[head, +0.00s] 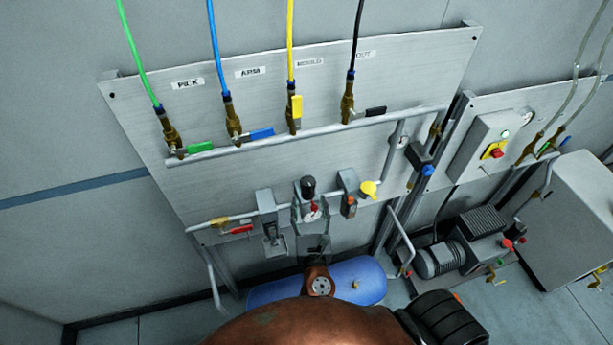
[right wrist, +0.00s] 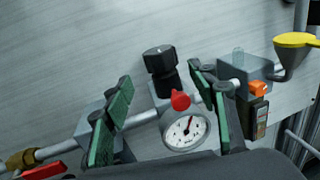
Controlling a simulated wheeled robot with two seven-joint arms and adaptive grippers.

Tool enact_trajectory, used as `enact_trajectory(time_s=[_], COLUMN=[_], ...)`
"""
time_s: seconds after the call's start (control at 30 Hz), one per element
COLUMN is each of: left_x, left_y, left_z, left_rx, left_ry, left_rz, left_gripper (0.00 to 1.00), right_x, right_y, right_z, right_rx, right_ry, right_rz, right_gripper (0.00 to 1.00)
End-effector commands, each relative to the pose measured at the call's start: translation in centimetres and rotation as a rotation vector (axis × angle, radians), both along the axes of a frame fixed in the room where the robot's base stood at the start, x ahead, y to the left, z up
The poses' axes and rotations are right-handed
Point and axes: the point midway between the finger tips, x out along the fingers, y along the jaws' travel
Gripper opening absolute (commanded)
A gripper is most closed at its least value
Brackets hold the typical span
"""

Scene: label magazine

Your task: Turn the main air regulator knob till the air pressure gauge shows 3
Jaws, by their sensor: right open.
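The main air regulator has a black ribbed knob (head: 308,187) on top, also in the right wrist view (right wrist: 160,60). Below it is the round white pressure gauge (right wrist: 185,131) with a red piece (right wrist: 180,101) at its upper rim. Its needle points up and slightly right; the numbers are too small to read. The gauge also shows in the head view (head: 312,213). My right gripper (head: 311,206) is open, its green-padded fingers (right wrist: 160,78) on either side of the regulator, fingertips near and below the knob's top. I see no grip on the knob. My left gripper is not in view.
A filter unit (head: 266,203) stands left of the regulator, and a unit with an orange part (head: 349,204) and yellow funnel-like piece (head: 370,189) stands close right. A red valve handle (head: 236,230) is further left. A blue tank (head: 355,280) lies below.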

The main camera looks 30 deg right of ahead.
Motion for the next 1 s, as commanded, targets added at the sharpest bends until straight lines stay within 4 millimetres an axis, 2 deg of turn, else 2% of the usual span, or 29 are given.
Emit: enact_trajectory(time_s=[0.1, 0.2, 0.43, 0.57, 0.67, 0.9, 1.0], left_x=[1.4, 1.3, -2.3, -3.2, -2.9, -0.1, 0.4], left_y=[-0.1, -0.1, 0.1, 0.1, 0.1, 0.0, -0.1], left_z=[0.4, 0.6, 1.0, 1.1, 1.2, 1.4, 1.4], left_rx=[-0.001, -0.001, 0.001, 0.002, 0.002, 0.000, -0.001], left_ry=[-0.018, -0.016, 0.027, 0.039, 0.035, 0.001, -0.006], left_rz=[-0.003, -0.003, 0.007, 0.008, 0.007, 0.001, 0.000], left_gripper=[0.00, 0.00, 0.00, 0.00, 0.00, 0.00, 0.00], right_x=[0.1, 1.0, 4.0, 5.4, 6.0, 6.3, 6.3], right_y=[-0.4, -1.3, -3.4, -4.0, -4.3, -4.3, -4.3], right_z=[0.9, 1.1, 1.1, 0.9, 0.9, 0.8, 0.8], right_rx=[-0.018, -0.021, -0.021, -0.019, -0.019, -0.018, -0.018], right_ry=[-0.008, -0.010, -0.009, -0.007, -0.007, -0.007, -0.007], right_rz=[-0.008, -0.016, -0.025, -0.024, -0.024, -0.022, -0.021], right_gripper=[0.53, 0.53, 0.53, 0.53, 0.53, 0.53, 0.51])
